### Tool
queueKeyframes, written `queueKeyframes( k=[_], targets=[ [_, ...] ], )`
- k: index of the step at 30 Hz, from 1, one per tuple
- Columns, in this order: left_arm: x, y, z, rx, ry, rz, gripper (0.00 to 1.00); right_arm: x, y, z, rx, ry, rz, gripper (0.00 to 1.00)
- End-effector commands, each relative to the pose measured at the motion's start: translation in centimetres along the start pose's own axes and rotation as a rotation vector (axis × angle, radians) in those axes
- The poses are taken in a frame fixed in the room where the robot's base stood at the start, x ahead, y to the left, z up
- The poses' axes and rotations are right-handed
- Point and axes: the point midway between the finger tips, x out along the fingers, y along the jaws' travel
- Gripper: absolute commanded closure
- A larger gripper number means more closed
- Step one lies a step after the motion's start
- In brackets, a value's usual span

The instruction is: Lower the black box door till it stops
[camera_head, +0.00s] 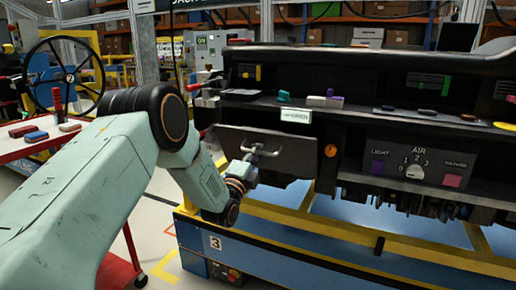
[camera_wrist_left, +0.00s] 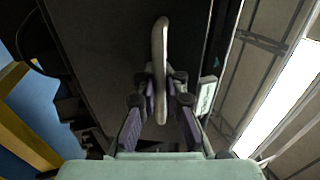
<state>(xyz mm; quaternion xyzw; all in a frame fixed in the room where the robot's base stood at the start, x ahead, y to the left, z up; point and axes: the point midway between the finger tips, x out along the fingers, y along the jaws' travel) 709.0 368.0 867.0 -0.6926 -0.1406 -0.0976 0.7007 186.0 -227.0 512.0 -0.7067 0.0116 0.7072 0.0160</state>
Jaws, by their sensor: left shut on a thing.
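The black box door (camera_head: 292,158) is a dark flat panel at the left of the dashboard module, under the shelf. It looks tilted rather than flush, with its face toward me. A pale metal bar handle (camera_head: 265,151) is on its front. My left gripper (camera_head: 252,160) reaches in from the left and is at the handle. In the left wrist view the fingers (camera_wrist_left: 160,92) are shut on the handle (camera_wrist_left: 160,50), with the dark door (camera_wrist_left: 98,45) behind it. The door's hinge is not clearly visible. My right gripper is not in view.
The dashboard (camera_head: 400,115) has an orange knob (camera_head: 330,151) right of the door and a white label (camera_head: 296,115) above. A blue and yellow stand (camera_head: 300,235) is below. A red cart (camera_head: 50,138) with a steering wheel (camera_head: 70,76) behind it is at left.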

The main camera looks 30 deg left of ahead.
Motion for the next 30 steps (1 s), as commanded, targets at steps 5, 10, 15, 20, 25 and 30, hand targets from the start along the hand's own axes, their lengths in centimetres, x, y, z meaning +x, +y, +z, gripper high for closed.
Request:
queueKeyframes(
  k=[5, 10, 15, 20, 25, 30],
  targets=[
    [-1.0, 0.9, 0.1, 0.001, -0.001, -0.115, 1.00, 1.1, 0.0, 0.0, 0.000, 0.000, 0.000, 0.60],
    [-1.4, 1.2, 0.1, 0.001, -0.002, -0.110, 1.00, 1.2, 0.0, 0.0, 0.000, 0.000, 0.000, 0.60],
    [-1.7, 1.5, 0.1, 0.001, -0.002, -0.109, 1.00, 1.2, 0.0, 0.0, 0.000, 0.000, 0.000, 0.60],
    [-1.8, 1.6, 0.1, 0.001, -0.002, -0.107, 1.00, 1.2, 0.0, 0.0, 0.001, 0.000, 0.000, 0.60],
    [-1.8, 1.6, 0.1, 0.001, -0.002, -0.108, 1.00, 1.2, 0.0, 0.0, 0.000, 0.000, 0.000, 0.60],
    [-1.9, 1.5, 0.1, 0.001, -0.002, -0.109, 0.90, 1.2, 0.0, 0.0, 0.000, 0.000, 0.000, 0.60]
  ],
)
